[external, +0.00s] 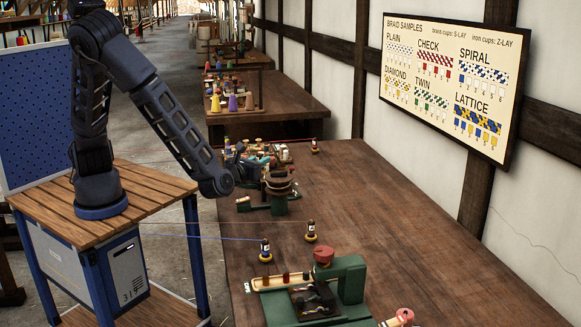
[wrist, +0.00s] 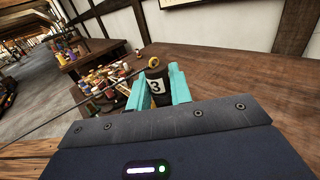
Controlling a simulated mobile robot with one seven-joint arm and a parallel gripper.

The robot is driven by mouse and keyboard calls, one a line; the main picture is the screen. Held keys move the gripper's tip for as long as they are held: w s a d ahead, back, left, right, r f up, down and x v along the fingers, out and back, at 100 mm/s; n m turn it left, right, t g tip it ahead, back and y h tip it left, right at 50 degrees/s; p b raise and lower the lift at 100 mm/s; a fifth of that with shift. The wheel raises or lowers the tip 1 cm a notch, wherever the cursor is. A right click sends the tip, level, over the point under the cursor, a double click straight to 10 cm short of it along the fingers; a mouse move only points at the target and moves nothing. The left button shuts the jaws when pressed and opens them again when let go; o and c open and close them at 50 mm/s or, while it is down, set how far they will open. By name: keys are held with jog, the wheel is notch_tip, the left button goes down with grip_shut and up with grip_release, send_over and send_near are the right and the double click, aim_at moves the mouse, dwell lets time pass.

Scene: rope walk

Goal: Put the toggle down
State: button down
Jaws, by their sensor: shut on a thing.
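In the wrist view my gripper (wrist: 158,88) has its two teal fingers closed on the toggle (wrist: 157,86), a dark piece with a white label reading 3. Its lower end is hidden by the gripper, so I cannot tell whether it touches the table. In the external view my gripper (external: 252,168) is small among the gear on the left side of the long table (external: 400,220), and the held toggle cannot be made out there.
A green device (external: 345,280) stands in front. Coloured spools (wrist: 100,82) crowd the left. The table's right side is clear.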

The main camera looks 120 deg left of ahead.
jog(key=shift+s+d, duration=0.5)
jog(key=shift+d, duration=0.2)
notch_tip(320, 180, down, 20)
dwell(0.4)
jog(key=c, duration=1.3)
grip_release()
jog(key=shift+d+f, duration=0.1)
jog(key=shift+o, duration=0.2)
